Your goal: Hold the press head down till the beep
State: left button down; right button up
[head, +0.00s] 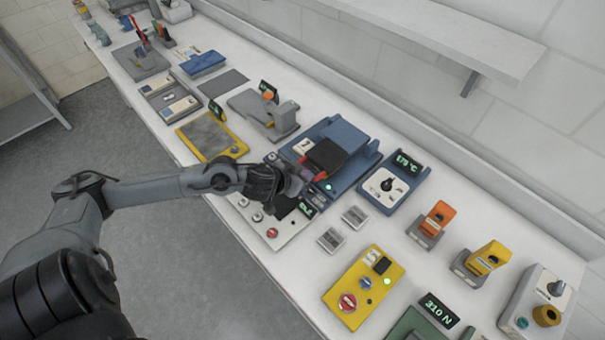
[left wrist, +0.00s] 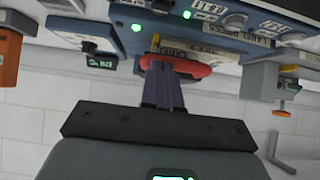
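The blue press (head: 352,142) stands on the bench in the middle of the head view. Its dark press head (head: 326,157) has a red handle (head: 309,171) at the front. In the left wrist view the press (left wrist: 215,32) appears upside down, with the red handle (left wrist: 196,68) across my fingertips. My left gripper (head: 297,187) is at the front of the press. In the left wrist view its fingers (left wrist: 162,70) are together, with their tips at the handle. Whether they touch it is hard to tell. A green light (head: 328,187) is lit on the press. My right gripper is not in view.
A blue box with a 175 °C display (head: 391,184) stands right of the press. Orange (head: 434,220) and yellow (head: 484,260) devices are farther right. A wall shelf (head: 450,40) hangs above the bench.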

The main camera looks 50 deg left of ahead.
pick_arm(q)
jog(key=shift+s+a+f, duration=0.1)
jog(key=shift+s+f, duration=0.05)
jog(key=shift+f, duration=0.25)
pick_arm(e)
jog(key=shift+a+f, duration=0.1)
